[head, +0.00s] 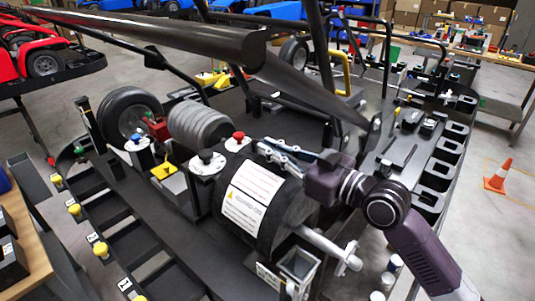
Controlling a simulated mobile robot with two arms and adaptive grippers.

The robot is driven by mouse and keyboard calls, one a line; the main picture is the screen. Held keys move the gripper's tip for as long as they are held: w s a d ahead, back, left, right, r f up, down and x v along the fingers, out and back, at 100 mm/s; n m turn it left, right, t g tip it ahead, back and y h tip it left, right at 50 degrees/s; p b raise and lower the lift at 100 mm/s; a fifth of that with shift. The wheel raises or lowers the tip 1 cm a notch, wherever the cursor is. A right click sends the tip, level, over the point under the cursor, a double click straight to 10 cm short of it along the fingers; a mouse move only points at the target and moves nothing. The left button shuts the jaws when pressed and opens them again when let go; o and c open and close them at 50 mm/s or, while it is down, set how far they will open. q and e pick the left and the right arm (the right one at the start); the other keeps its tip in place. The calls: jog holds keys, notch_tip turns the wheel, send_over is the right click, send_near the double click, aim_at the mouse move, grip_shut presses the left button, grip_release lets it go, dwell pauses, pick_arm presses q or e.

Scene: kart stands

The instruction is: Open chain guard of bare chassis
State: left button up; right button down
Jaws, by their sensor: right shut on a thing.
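The bare chassis is a black frame on a stand in the middle of the head view. A rounded black cover with a white warning label (254,192), which looks like the chain guard, sits at its centre. My right arm comes in from the lower right, and my right gripper (291,154) is at the cover's upper edge, shut on it as far as I can see. The fingertips are small and partly hard to make out against the parts behind. The cover's far side is hidden. My left gripper is out of view.
A thick black bar (190,36) crosses above the chassis. A grey ribbed cylinder (203,123) and a black wheel (128,116) lie left of the cover. Red and blue knobs stand beside it. A slotted black rail (450,150) runs along the right. An orange cone (498,175) stands on the floor.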

jog(key=shift+m, duration=0.9)
jog(key=shift+w+d+r, duration=1.2)
jog(key=shift+r, duration=0.05)
jog(key=c, duration=2)
grip_release()
jog(key=shift+c, duration=0.2)
jog(key=v, duration=1.2)
